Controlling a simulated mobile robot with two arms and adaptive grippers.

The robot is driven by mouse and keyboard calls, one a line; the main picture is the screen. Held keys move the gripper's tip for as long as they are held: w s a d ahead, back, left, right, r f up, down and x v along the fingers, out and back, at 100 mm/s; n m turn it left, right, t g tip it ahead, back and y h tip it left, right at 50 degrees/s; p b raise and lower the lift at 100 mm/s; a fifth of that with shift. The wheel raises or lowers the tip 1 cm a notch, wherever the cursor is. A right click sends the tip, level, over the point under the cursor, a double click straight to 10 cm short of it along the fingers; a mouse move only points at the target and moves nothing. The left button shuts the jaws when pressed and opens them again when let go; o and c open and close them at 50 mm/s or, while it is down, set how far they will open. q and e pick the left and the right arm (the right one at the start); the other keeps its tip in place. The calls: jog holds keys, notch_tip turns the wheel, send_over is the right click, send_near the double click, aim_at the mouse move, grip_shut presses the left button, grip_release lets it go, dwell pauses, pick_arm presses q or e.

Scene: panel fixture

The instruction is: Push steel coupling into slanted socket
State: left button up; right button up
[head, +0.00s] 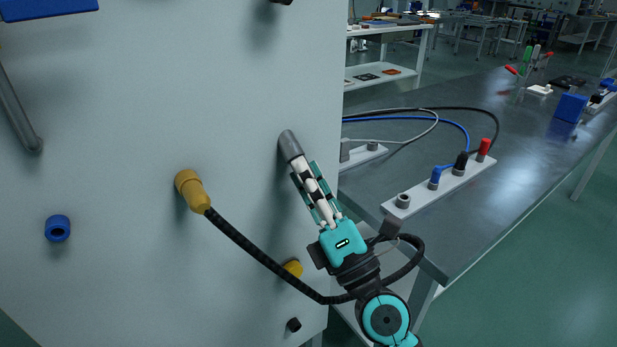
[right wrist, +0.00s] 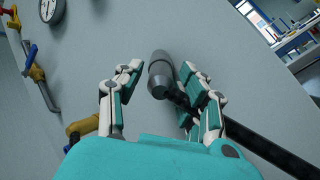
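A grey steel cylinder, which I take for the coupling (right wrist: 160,75), stands slanted at the pale panel; it also shows in the head view (head: 290,146). A black hose (right wrist: 265,148) runs from near its close end behind one finger to the lower right. My right gripper (head: 308,172) points up-left at the panel. In the right wrist view its fingers (right wrist: 160,82) stand apart on either side of the cylinder, with a clear gap on the left. I cannot make out a separate slanted socket or where the coupling meets it. My left gripper is not in view.
A yellow connector (head: 189,186) on the panel (head: 130,120) carries a black hose looping past my right wrist. A blue ring (head: 57,228) and a grey bar (head: 18,115) are at left. A dark bench (head: 400,170) with a connector strip (head: 445,187) stands at right.

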jog(key=shift+o, duration=0.8)
